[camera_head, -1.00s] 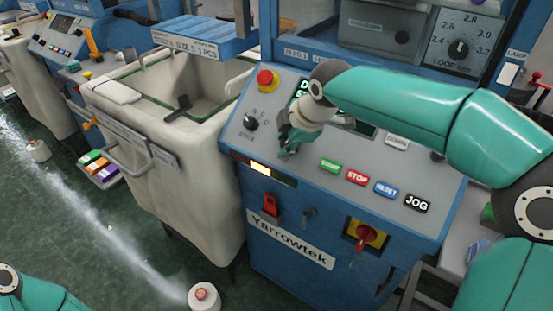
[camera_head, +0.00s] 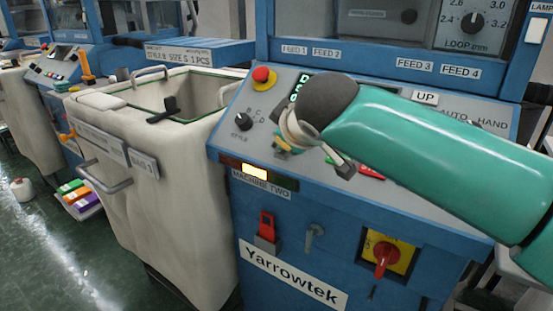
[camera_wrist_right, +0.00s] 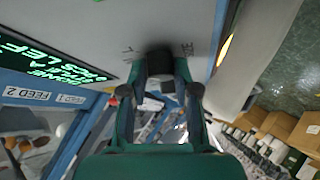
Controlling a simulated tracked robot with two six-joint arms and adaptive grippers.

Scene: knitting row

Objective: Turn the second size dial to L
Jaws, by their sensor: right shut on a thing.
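The machine panel (camera_head: 225,143) of the machine labelled MACHINE TWO slopes in front of me in the head view. My right gripper (camera_head: 287,146) is down at this panel, just right of a black dial (camera_head: 243,121) with letters around it. In the right wrist view, my right gripper (camera_wrist_right: 160,76) is shut on a dark size dial (camera_wrist_right: 160,60), with a finger on each side. Part of the lettering beside it reads like SIZE. The dial's pointer and setting cannot be read, and my arm hides it in the head view. My left gripper is out of view.
A red emergency button (camera_head: 263,76) on yellow stands behind the black dial. My right forearm covers most of the panel's push buttons. A red switch (camera_head: 267,226) and a red rotary handle (camera_head: 386,258) are on the front. A cream bin (camera_head: 190,190) stands left.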

